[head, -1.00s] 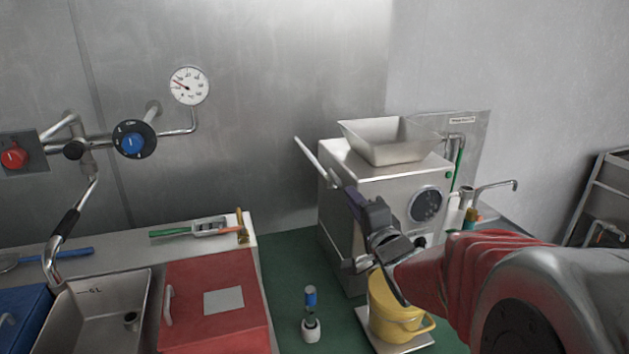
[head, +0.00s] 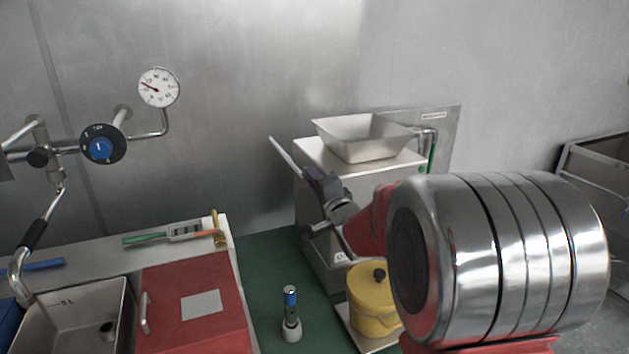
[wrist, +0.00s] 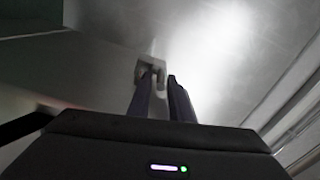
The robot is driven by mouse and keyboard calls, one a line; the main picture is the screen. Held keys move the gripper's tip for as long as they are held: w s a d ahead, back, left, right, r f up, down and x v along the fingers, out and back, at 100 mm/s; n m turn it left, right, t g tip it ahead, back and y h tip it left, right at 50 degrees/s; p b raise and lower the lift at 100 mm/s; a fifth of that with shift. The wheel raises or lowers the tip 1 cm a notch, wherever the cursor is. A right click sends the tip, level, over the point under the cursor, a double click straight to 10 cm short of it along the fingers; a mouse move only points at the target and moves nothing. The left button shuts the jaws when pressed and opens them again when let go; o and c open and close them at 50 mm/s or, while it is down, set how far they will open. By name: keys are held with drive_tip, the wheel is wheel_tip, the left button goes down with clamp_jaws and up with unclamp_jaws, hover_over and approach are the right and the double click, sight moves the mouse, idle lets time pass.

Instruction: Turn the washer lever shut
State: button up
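The steel grinder (head: 318,221) stands on the green mat against the wall. A pale lever rod (head: 284,156) slants up and left from its left side; no label on it can be read, so I cannot tell for sure that it is the washer lever. My gripper (head: 313,177), with dark purple fingers, is at the grinder's left face by the rod's lower end. In the wrist view my two fingers (wrist: 162,82) stand apart with a gap between them. A pale bracket-like piece (wrist: 150,66) shows by the left fingertip; I cannot tell whether they touch.
A steel hopper (head: 362,146) tops the grinder. A yellow pot (head: 372,298) stands below my arm. A small blue-topped tool (head: 291,310) stands on the green mat (head: 262,275). A red lid (head: 195,330) and sink (head: 62,315) are left. My arm hides the grinder's front.

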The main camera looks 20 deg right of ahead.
drive_tip(key=shift+c, duration=0.6)
clamp_jaws()
drive_tip(key=shift+f, duration=0.1)
drive_tip(key=shift+d, duration=0.15)
drive_tip(key=shift+h, duration=0.3)
